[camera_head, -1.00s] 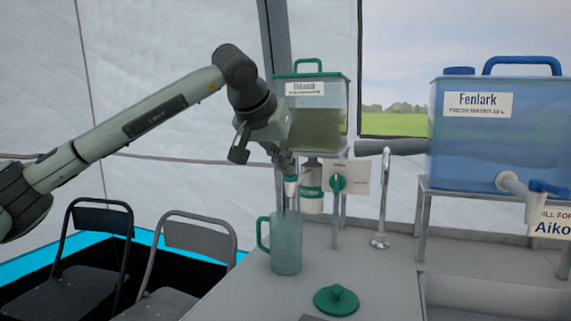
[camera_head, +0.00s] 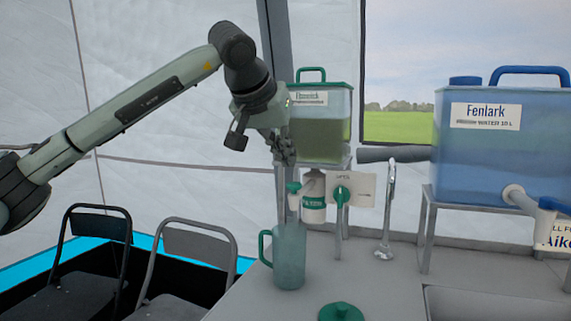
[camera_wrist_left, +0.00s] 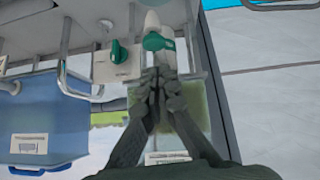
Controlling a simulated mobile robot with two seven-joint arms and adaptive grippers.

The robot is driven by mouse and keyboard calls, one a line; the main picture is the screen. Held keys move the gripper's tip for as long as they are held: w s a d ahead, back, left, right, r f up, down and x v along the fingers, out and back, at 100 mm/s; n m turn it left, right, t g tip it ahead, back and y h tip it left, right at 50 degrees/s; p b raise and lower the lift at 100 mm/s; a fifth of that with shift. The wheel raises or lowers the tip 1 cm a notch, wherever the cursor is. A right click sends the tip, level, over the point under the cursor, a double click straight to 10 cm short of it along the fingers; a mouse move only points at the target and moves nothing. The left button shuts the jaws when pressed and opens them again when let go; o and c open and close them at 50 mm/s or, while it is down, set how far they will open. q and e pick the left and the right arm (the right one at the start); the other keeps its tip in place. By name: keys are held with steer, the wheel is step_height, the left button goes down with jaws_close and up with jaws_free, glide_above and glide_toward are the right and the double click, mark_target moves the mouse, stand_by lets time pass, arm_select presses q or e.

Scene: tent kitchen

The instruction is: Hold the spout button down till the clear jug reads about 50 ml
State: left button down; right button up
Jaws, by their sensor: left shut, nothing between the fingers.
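The clear jug (camera_head: 289,262), tinted teal with a handle on its left, stands upright on the counter under the spout. Its water level and markings are too small to read. The green spout button (camera_head: 293,187) sits on top of the spout, below the green-lidded tank (camera_head: 321,138); a green cap also shows in the left wrist view (camera_wrist_left: 154,41). My left gripper (camera_head: 287,161) is shut and empty, its fingertips a little above the button and apart from it. In the left wrist view the closed fingertips (camera_wrist_left: 160,78) point towards the green cap. My right gripper is not in view.
A white filter (camera_head: 313,198) hangs just right of the spout, beside a panel with a green knob (camera_head: 341,194). A tap (camera_head: 387,215) and a blue water tank (camera_head: 490,145) stand further right. A green lid (camera_head: 341,312) lies on the counter in front.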

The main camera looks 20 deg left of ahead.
arm_select(q)
steer(key=v, duration=0.9)
steer(key=shift+b, duration=0.3)
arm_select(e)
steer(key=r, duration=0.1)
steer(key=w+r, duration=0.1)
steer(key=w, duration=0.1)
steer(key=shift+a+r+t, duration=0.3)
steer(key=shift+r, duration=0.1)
